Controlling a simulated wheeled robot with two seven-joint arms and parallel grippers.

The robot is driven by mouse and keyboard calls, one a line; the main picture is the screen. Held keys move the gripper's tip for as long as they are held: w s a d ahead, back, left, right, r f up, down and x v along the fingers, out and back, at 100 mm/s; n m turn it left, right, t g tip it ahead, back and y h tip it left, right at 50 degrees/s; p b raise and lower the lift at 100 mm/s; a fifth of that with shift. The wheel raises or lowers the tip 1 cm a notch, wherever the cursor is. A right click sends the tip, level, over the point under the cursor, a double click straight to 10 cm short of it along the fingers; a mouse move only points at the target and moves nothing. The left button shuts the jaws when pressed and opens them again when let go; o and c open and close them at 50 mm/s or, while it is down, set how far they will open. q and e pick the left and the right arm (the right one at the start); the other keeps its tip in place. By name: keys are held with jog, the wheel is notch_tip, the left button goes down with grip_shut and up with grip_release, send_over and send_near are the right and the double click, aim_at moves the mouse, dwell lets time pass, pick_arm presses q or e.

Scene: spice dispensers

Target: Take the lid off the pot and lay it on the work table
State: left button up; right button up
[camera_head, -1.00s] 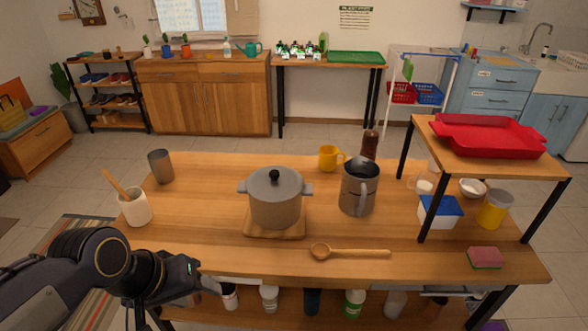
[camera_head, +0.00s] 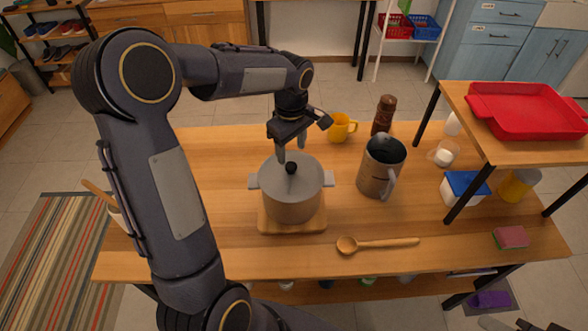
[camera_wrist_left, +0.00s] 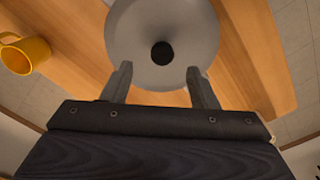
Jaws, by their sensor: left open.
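The grey pot (camera_head: 291,203) stands on a wooden board (camera_head: 291,227) on the work table (camera_head: 220,248). Its grey lid (camera_head: 270,171) is on it, with a round black knob (camera_head: 292,168) on top. My left gripper (camera_head: 291,156) is open above the lid, pointing down, with its fingertips close to the knob. In the left wrist view the knob (camera_wrist_left: 162,53) lies ahead of and between the two open fingers (camera_wrist_left: 157,80), touching neither as far as I can see. The lid (camera_wrist_left: 135,30) fills the top middle there. My right gripper is not visible.
A yellow mug (camera_head: 339,128), a brown grinder (camera_head: 384,115) and a grey pitcher (camera_head: 379,170) stand right of the pot. A wooden spoon (camera_head: 385,243) lies in front. A raised shelf with a red tray (camera_head: 530,112) is at right.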

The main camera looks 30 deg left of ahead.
aim_at(291, 164)
pick_arm(q)
notch_tip(291, 164, down, 5)
jog(key=shift+s+r+p, duration=0.1)
jog(key=shift+s+p, duration=0.05)
jog(key=shift+p, duration=0.4)
grip_shut()
